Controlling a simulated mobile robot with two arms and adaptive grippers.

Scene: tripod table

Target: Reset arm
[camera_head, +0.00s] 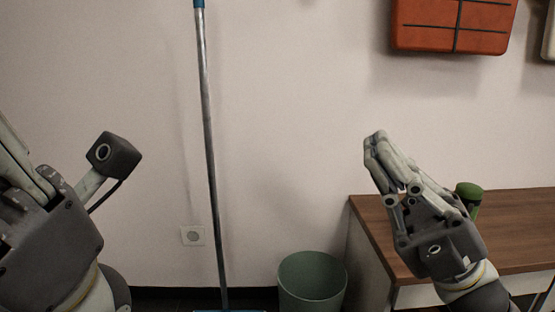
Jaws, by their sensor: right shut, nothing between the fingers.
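My right gripper (376,140) is raised in front of the wooden table at the right, pointing up and to the left. Its fingers are closed together with nothing between them. My left gripper's body (45,240) shows at the left edge. Its fingertips are cut off by the frame, so I cannot tell whether it is open or shut.
A wooden-topped table (520,235) stands at the right, with a green object (470,193) partly hidden behind my right gripper. A green bin (312,280) stands left of the table. A tall pole (209,150) stands near the wall. An orange-red case (453,25) hangs above. The wall has a socket (193,236).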

